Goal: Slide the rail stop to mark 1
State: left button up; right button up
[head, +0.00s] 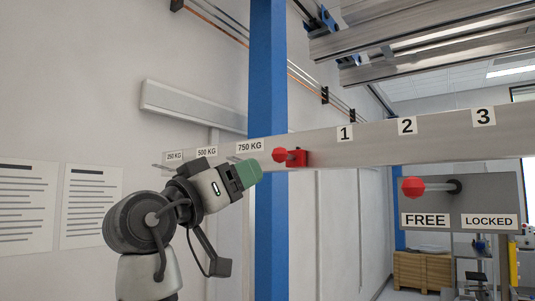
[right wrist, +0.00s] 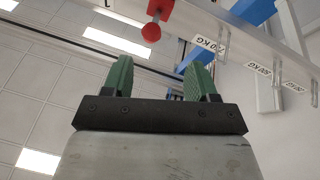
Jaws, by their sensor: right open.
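The rail stop (head: 298,158) is a red block with a round red knob on the grey rail (head: 380,139). It sits between the 750 KG label (head: 250,146) and the mark 1 label (head: 345,133), left of mark 1. My right gripper (head: 252,173), with green fingers, is just left of and slightly below the knob in the head view. In the right wrist view, its fingers (right wrist: 164,72) are spread and empty, and the stop's red knob (right wrist: 151,32) shows beyond them, apart from them. My left gripper is not in view.
Marks 2 (head: 407,126) and 3 (head: 483,117) are farther right. A panel below the rail carries a red-knobbed lever (head: 412,187), its knob above the FREE label (head: 425,220); LOCKED is to the right. A blue post (head: 267,80) stands behind the rail.

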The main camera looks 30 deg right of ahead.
aim_at(275, 157)
jog(key=shift+g, duration=0.4)
jog(key=d+r+p, duration=0.1)
jog(key=d, duration=0.1)
jog(key=d+r+p, duration=0.2)
jog(key=shift+s, duration=0.15)
jog(key=p+x, duration=0.2)
jog(key=x, duration=0.3)
jog(key=shift+w+d+f+p, duration=0.2)
jog(key=shift+w+d+p, duration=0.1)
jog(key=shift+p, duration=0.1)
jog(key=shift+d+r, duration=0.1)
jog(key=shift+d, duration=0.15)
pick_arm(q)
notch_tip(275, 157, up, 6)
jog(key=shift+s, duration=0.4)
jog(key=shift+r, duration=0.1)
